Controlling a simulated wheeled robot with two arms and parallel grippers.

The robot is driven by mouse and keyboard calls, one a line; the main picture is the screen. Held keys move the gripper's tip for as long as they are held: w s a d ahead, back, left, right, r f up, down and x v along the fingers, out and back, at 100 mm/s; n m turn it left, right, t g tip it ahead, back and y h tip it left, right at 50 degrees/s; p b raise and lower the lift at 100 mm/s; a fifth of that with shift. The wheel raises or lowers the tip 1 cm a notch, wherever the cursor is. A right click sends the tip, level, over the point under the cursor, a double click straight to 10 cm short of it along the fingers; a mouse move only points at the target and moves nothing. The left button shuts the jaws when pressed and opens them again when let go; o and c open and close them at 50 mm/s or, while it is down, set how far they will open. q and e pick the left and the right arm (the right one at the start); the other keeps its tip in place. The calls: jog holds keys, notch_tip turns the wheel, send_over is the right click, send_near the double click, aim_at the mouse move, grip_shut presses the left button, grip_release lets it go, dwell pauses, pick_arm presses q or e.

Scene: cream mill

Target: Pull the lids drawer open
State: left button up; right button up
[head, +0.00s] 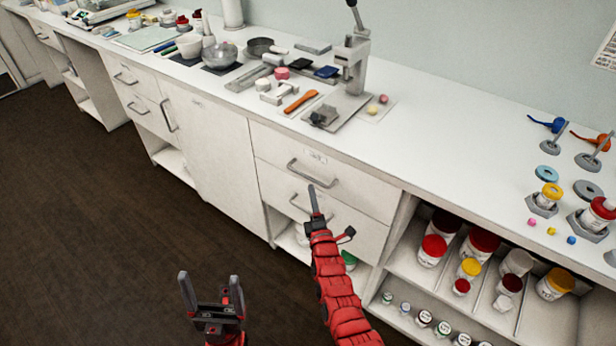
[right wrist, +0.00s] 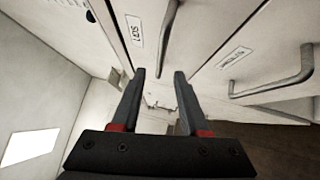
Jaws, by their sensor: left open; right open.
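Two drawers sit one above the other in the white counter. The upper drawer (head: 345,189) has a grey bar handle (head: 312,173) and a small label; it looks shut. The lower drawer (head: 355,228) also looks shut; my right arm partly hides it and its handle (head: 299,203). My right gripper (head: 314,193) is open in front of the drawers. A turned label (right wrist: 136,30) may read "LIDS". My left gripper (head: 211,282) is open and empty, low over the floor.
An open shelf (head: 400,265) with several jars is right of the drawers. A tall cupboard door (head: 212,150) is to their left. The counter top (head: 440,150) carries a press (head: 350,70), bowls and small tools. The brown floor (head: 90,220) at left is clear.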

aim_at(309, 178)
jog(key=shift+b+x, duration=0.45)
jog(key=shift+x, duration=3.3)
jog(key=shift+w+f, duration=0.1)
jog(key=shift+c, duration=0.2)
grip_shut()
